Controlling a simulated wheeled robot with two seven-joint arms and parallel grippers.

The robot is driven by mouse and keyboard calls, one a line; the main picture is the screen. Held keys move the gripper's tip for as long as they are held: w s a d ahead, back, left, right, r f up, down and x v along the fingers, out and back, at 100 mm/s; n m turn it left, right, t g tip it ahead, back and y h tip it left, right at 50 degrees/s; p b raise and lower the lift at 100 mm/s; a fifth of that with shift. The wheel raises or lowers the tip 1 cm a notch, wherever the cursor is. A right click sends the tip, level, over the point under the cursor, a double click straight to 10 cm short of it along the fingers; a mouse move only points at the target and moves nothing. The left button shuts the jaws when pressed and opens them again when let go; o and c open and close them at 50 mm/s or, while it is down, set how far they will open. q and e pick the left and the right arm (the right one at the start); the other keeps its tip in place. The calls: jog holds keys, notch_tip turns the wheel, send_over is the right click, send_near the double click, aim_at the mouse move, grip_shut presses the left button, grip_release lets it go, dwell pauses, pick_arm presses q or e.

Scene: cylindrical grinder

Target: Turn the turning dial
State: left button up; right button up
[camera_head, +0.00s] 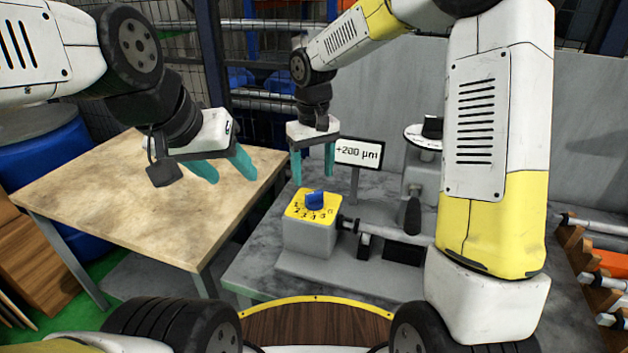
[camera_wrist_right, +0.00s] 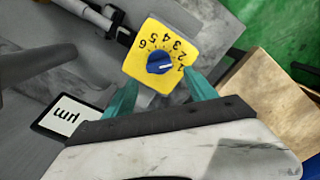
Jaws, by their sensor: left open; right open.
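The turning dial is a blue knob (camera_head: 315,200) on a yellow numbered plate (camera_head: 298,212) on top of a grey box on the grinder. In the right wrist view the blue knob (camera_wrist_right: 160,62) sits in the middle of the yellow plate (camera_wrist_right: 140,71), its white mark pointing towards the 1. My right gripper (camera_head: 313,180) is open and empty, pointing down just above the knob. In the right wrist view its teal fingers (camera_wrist_right: 161,95) are apart, near the plate's two corners. My left gripper (camera_head: 228,172) is open and empty over the wooden table.
A display (camera_head: 358,153) reading "+200 µm" stands behind the dial. The grinder (camera_head: 400,235) lies right of the dial on a grey table (camera_head: 250,262). A wooden-topped table (camera_head: 110,205) is at left. A rack with rods (camera_head: 600,255) stands at far right.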

aim_at(313, 192)
notch_tip(313, 192, down, 7)
jog(key=shift+r, duration=0.2)
jog(key=c, duration=1.3)
jog(key=shift+n, duration=0.4)
jog(key=shift+s+n, duration=0.1)
jog(key=shift+n, duration=2.3)
